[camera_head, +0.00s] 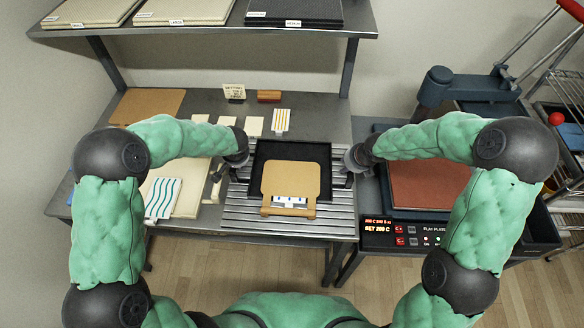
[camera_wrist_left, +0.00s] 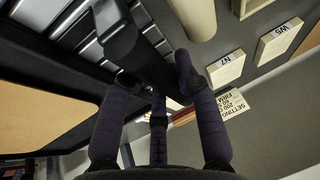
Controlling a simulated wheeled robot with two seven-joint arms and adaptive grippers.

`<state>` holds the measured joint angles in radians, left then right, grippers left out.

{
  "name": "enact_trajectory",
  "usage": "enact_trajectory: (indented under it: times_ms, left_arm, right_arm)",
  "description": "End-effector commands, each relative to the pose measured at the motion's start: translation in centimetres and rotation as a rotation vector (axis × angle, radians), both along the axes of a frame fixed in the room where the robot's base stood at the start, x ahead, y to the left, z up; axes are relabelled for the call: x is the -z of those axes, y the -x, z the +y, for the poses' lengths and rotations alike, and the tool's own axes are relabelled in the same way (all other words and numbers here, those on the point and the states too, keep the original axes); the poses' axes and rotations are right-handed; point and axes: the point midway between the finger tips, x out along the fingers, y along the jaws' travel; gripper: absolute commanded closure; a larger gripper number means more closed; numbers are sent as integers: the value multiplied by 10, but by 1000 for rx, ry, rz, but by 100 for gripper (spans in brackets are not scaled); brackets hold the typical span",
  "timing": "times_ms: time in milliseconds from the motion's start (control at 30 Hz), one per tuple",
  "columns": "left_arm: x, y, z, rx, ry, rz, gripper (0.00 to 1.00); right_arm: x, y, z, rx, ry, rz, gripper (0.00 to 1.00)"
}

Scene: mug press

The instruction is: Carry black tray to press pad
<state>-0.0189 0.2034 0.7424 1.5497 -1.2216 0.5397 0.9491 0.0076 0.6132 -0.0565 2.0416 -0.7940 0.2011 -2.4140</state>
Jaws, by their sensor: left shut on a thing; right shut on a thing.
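The black tray (camera_head: 290,149) is on or just over a slatted metal rack at the table's front; I cannot tell if it touches. A tan board (camera_head: 290,178) lies in it and juts over its near edge, with a white and blue piece at its near end. My left gripper (camera_head: 239,168) is shut on the tray's left side; the left wrist view shows its fingers (camera_wrist_left: 156,80) around a black handle. My right gripper (camera_head: 348,168) is shut at the tray's right side, its fingertips partly hidden. The reddish-brown press pad (camera_head: 430,186) lies bare to the right.
The slatted rack (camera_head: 250,216) lies under the tray. The press's blue-grey head (camera_head: 465,84) stands behind the pad, and its control panel (camera_head: 400,236) is in front. A striped cloth (camera_head: 162,198) and pale boards lie left. A shelf (camera_head: 200,30) hangs above the table's back.

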Motion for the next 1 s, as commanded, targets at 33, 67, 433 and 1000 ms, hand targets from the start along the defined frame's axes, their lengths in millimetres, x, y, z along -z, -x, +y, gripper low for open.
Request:
enact_trajectory:
  times_ms: [33,67,433,1000]
  left_arm:
    - [0,0,0,-1,0,1,100]
    - [0,0,0,-1,0,1,100]
    - [-6,0,0,-1,-1,-1,100]
    - [-47,-1,0,-2,0,-2,100]
  right_arm:
    - [0,0,0,0,0,1,100]
    - [0,0,0,0,0,1,100]
    - [-5,0,0,0,0,-1,100]
    - [-47,0,0,1,0,-1,100]
